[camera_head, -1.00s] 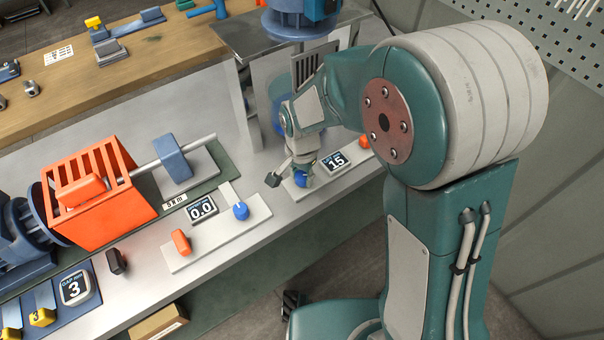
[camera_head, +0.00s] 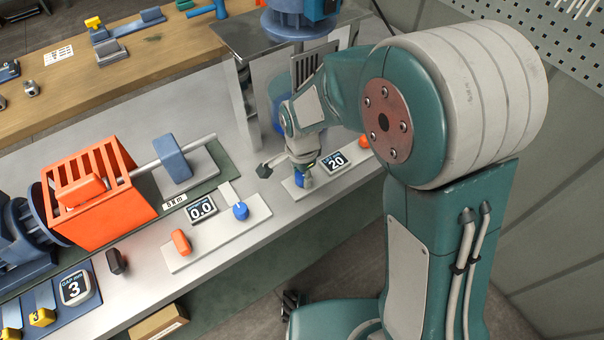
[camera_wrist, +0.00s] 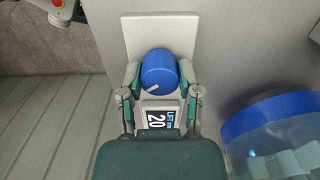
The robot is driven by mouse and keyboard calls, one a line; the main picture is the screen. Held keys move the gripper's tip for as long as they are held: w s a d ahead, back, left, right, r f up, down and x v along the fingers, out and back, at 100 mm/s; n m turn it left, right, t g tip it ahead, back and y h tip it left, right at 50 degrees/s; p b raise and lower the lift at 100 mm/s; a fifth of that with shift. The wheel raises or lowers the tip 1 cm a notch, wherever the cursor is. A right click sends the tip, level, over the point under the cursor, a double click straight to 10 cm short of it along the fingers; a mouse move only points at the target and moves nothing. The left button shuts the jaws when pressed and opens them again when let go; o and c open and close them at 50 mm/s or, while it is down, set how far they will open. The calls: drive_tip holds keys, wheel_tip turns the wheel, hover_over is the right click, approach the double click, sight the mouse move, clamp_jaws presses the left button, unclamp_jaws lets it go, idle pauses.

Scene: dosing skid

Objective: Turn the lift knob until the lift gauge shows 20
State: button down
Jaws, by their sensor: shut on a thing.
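The lift knob is a blue round knob with a pale pointer mark, seen from above in the wrist view (camera_wrist: 159,70). In the head view the blue knob (camera_head: 300,181) shows just below my gripper. My gripper (camera_wrist: 160,80) has a finger on each side of the knob and is shut on it. The lift gauge (camera_head: 335,161) is a small dark display that reads 20. It also reads 20 in the wrist view (camera_wrist: 158,120), partly bordered by my gripper's body. Knob and gauge sit on a pale plate (camera_wrist: 130,35).
An orange knob (camera_head: 364,142) sits close to the right of the lift gauge. To the left, another pale panel (camera_head: 215,245) holds a display (camera_head: 201,209) reading 0.0, a blue knob (camera_head: 240,211) and an orange one (camera_head: 181,242). A blue-rimmed clear vessel (camera_wrist: 270,125) stands nearby.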

drive_tip(key=shift+c, duration=1.7)
unclamp_jaws()
drive_tip(key=shift+a, duration=0.1)
drive_tip(key=shift+o, duration=0.2)
drive_tip(key=shift+a, duration=0.1)
drive_tip(key=shift+r, duration=0.35)
wheel_tip(320, 180, up, 11)
